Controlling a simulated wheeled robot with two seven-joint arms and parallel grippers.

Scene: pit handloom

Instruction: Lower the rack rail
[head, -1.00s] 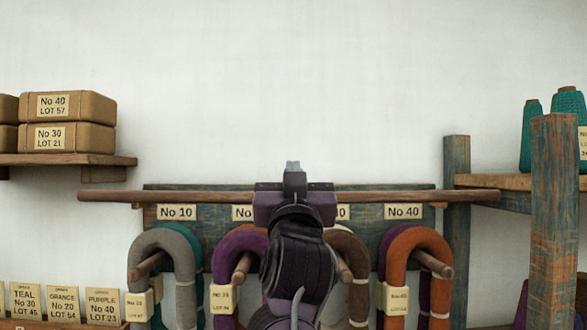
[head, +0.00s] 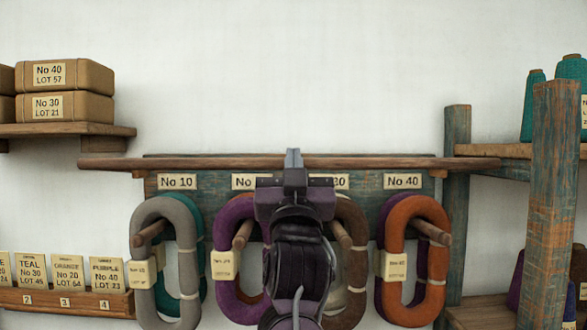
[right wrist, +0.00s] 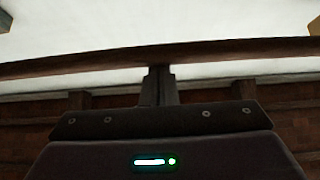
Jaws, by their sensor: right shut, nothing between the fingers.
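The rack rail (head: 390,163) is a long brown wooden bar across the top of the skein rack, raised above the number labels. It also crosses the right wrist view (right wrist: 230,50). My right gripper (head: 293,158) is shut and empty, in front of the middle of the rail; its tips overlap the rail and rise slightly above it. In the right wrist view the shut fingertips (right wrist: 159,72) meet the rail's lower edge; I cannot tell if they touch. My gripper and arm hide the rail's middle. My left gripper is not in view.
Grey, teal, purple, brown and orange skeins (head: 402,220) hang on pegs below the rail. A wall shelf (head: 100,130) with boxes is at left, above a labelled card rack (head: 70,300). A wooden post (head: 550,200) and cones stand at right. The wall above is clear.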

